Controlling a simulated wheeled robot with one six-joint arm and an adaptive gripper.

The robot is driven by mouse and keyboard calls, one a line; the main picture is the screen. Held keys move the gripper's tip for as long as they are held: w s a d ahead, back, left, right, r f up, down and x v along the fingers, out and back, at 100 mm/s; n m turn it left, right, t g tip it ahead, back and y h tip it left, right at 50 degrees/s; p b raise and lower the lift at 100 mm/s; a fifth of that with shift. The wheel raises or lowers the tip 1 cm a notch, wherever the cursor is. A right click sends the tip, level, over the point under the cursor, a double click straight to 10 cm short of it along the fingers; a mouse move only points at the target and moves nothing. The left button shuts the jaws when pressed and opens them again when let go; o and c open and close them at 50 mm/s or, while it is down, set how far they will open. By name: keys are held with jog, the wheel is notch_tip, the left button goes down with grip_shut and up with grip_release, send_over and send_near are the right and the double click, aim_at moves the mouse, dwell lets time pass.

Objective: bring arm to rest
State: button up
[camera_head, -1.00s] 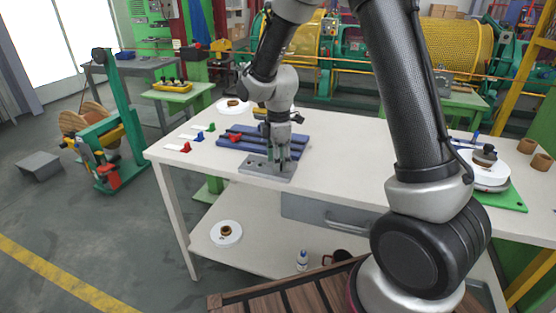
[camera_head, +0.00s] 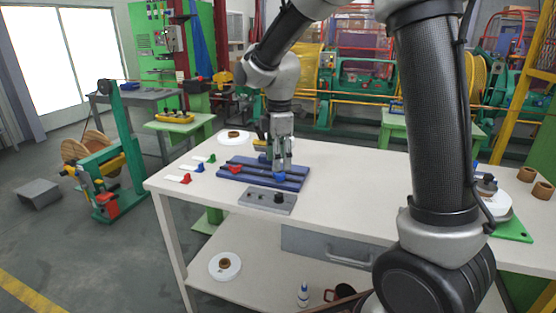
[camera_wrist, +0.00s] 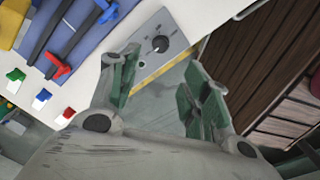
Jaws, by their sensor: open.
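My gripper (camera_head: 283,170) points down above the white worktable (camera_head: 350,180), over the right part of the blue fixture (camera_head: 235,174). It is open, with nothing between its fingers. The wrist view shows its two green-padded fingers (camera_wrist: 160,95) spread apart with clear space between them. A blue piece (camera_head: 280,177) shows just below the fingertips; I cannot tell whether they touch it. My arm reaches out from the right, bent over the table.
A grey plate (camera_head: 266,200) with a black knob lies in front of the fixture. Red, blue and green clips (camera_head: 198,168) lie at the left. White spools stand at the back left (camera_head: 234,136) and right (camera_head: 497,205). The middle right of the tabletop is clear.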

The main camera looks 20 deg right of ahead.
jog(key=s+d+r+m+t, duration=0.1)
jog(key=s+d+r+m, duration=0.2)
jog(key=s+d+m, duration=0.2)
jog(key=s+d+r+m+t, duration=0.1)
jog(key=s+d+r+m, duration=0.2)
jog(key=s, duration=0.9)
jog(key=s+d+r+m+t, duration=0.2)
jog(key=s+d+r+m, duration=0.1)
jog(key=s+d+m, duration=0.4)
jog(key=shift+s+r+m, duration=0.4)
jog(key=shift+s+m, duration=0.55)
jog(key=shift+m, duration=0.45)
